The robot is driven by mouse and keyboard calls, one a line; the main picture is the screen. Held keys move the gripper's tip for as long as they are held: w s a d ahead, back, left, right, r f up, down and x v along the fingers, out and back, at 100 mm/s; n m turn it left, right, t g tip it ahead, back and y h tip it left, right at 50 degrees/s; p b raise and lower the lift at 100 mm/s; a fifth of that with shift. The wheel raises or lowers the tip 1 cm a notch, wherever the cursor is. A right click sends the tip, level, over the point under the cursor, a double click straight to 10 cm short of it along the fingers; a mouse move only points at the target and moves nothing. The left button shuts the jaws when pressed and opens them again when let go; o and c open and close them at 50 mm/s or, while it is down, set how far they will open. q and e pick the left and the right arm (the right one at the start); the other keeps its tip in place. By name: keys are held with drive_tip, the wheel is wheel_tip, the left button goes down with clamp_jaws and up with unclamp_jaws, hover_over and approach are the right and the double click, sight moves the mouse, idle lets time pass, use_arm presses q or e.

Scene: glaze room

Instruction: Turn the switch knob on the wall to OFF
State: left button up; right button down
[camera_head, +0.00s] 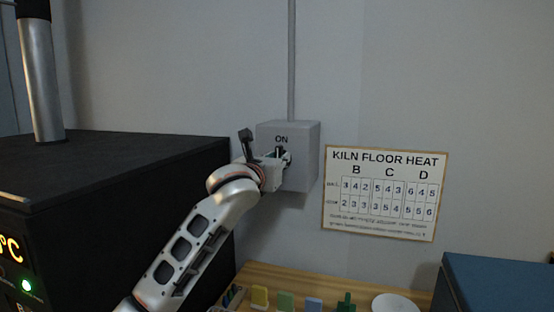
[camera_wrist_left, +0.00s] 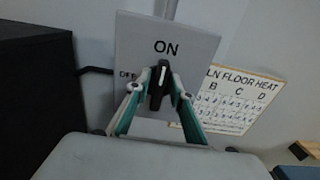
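The switch knob (camera_wrist_left: 160,80) is black with a white line and sits on the front of a grey switch box (camera_wrist_left: 200,48) on the wall. Its white line points up toward the ON label (camera_wrist_left: 166,47). An OFF label, partly covered, is to its left. In the head view the grey box (camera_head: 305,150) is at the centre, and the knob (camera_head: 281,152) is partly hidden by my gripper. My left gripper (camera_wrist_left: 159,88) has its two teal fingers on either side of the knob; whether they press on it I cannot tell. My right gripper is not in view.
A black kiln-like block (camera_head: 130,165) stands close to the left of my arm. A KILN FLOOR HEAT chart (camera_head: 385,192) hangs right of the box. Below are a wooden table (camera_head: 265,275) with small coloured pieces, a white plate (camera_head: 396,303) and a blue block (camera_head: 500,283).

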use_arm(q)
clamp_jaws()
drive_tip(key=shift+n, duration=0.3)
drive_tip(key=n, duration=1.1)
drive_tip(key=a+f+n, duration=0.1)
drive_tip(key=n, duration=0.5)
drive_tip(key=shift+w+a+f, duration=0.1)
drive_tip(key=shift+w, duration=0.05)
drive_tip(key=shift+n, duration=0.3)
